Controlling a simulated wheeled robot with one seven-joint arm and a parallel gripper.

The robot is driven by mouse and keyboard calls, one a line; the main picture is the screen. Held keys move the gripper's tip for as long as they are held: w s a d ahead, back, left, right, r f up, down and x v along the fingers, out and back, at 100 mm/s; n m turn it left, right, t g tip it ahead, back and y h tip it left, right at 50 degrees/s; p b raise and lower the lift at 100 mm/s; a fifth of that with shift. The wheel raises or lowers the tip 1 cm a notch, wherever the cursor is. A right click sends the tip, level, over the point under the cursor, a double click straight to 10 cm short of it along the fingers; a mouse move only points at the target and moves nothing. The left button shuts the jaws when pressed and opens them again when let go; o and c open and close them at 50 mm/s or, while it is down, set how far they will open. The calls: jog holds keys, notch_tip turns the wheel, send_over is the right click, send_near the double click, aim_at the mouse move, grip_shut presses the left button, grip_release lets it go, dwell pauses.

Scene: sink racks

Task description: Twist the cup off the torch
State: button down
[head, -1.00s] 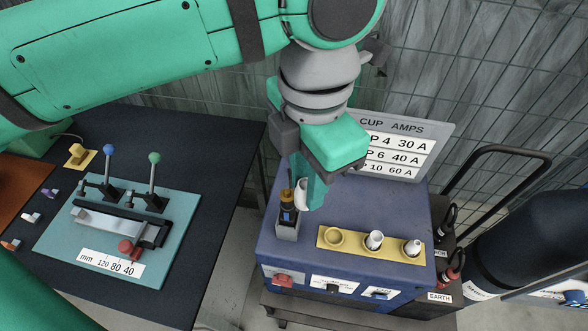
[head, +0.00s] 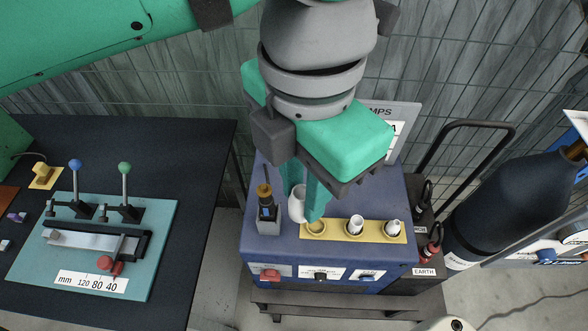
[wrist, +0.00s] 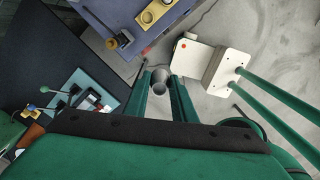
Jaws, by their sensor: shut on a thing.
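The torch (head: 266,208) stands upright in a grey holder on the blue welding machine, with its brass-coloured tip bare. It also shows in the wrist view (wrist: 123,39). My gripper (head: 306,205) is shut on a white cup (head: 297,205), held above the machine to the right of the torch and apart from it. In the wrist view the cup (wrist: 160,78) sits between the two green fingertips, its round end visible. The yellow cup rack (head: 378,231) lies in front and to the right.
The blue machine (head: 280,244) has switches on its front. A cup-and-amps sign (head: 398,112) stands behind, partly hidden by my gripper. A dark gas cylinder (head: 505,205) and black handle rail are at right. The dark table (head: 190,160) at left holds a teal lever fixture (head: 150,220).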

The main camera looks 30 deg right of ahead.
aim_at(303, 190)
jog(key=shift+r, duration=2.2)
